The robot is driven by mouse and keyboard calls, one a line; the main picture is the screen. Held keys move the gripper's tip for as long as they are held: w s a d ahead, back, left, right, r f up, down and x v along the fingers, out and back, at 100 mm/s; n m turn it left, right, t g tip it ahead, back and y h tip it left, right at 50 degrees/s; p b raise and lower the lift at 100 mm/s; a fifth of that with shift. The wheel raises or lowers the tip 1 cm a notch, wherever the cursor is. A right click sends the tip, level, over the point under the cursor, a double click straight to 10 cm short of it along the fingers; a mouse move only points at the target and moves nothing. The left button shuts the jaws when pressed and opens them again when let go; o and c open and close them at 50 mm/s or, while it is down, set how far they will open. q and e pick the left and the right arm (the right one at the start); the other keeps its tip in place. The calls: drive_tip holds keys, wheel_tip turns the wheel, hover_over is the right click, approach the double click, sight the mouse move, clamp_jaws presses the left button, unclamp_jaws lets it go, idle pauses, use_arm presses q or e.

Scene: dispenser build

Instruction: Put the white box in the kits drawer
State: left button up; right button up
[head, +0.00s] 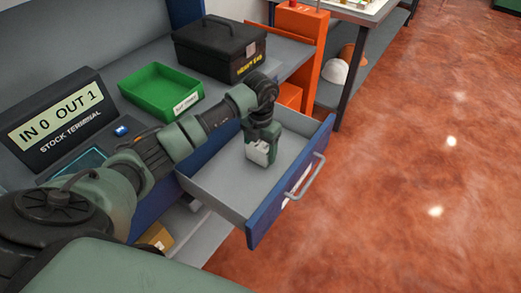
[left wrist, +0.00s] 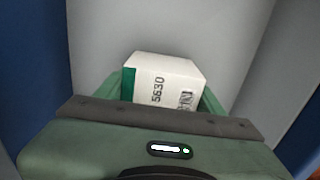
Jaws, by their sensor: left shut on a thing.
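The white box (left wrist: 165,82) with a green end and printed marks, including "5630", sits between the fingers of my left gripper (left wrist: 163,95). In the head view the white box (head: 258,153) is under my left gripper (head: 262,150), inside the open drawer (head: 213,190). The drawer has a blue front, a grey inside and a bar handle; its label is not readable. I cannot tell whether the box touches the drawer floor. Nothing else shows in the visible part of the drawer. My right gripper is not in view.
A stock terminal (head: 62,118) reading "IN 0 OUT 1", a green tray (head: 161,93) and a black case (head: 220,47) stand on the counter above. An orange cabinet (head: 303,38) stands behind the drawer. The red floor at right is clear.

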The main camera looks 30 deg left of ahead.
sight(260, 143)
use_arm(q)
drive_tip(key=shift+f, duration=0.15)
drive_tip(key=shift+f, duration=0.1)
drive_tip(key=o, duration=1.6)
drive_tip(key=shift+f, duration=0.1)
drive_tip(key=shift+r, duration=0.4)
wheel_tip(260, 143, up, 12)
drive_tip(key=shift+f+b, duration=0.2)
drive_tip(key=shift+b, duration=0.4)
